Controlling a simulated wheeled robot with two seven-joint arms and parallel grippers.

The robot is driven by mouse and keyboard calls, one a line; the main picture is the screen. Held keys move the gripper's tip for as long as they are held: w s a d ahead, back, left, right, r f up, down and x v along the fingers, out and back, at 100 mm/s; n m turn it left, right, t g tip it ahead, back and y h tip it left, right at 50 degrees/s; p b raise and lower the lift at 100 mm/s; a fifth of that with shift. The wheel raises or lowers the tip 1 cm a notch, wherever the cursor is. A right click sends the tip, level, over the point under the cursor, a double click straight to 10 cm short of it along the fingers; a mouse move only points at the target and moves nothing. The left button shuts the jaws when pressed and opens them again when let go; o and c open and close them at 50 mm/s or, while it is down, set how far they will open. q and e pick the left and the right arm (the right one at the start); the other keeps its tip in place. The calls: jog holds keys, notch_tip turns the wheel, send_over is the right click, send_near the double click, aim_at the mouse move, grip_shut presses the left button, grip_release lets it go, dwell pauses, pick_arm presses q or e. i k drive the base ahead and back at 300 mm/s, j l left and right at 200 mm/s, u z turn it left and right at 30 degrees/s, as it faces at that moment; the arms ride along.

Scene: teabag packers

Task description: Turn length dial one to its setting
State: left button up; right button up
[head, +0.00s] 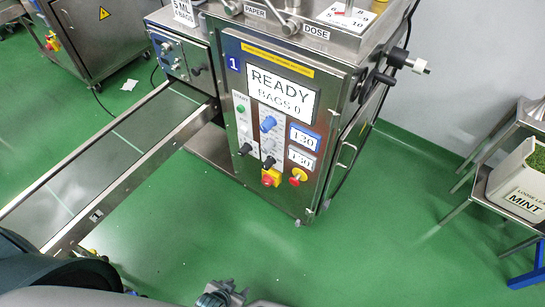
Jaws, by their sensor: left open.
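The machine numbered 1 (233,64) stands upright in the middle, its front panel facing me. A blue knob (267,124) sits on the panel, left of a blue-edged display (304,138) that seems to read 130. A second display (300,159) below looks the same. The lettering by the knobs is too small to read, so I cannot tell for certain which is length dial one. My left gripper (222,292) is at the bottom edge, open and empty, well below the panel and touching nothing. My right gripper is out of view.
The panel also has a black knob (268,162), a red stop button (271,178) and a red-yellow switch (298,176). A conveyor (120,150) runs along the left. A mint bin (520,185) stands on a rack at right. The green floor (370,230) is clear in front.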

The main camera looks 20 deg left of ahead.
aim_at(268, 164)
jog(key=j+u, duration=0.25)
jog(key=u, duration=0.15)
jog(key=i+j+u, duration=0.1)
jog(key=j+u, duration=0.15)
jog(key=u, duration=0.2)
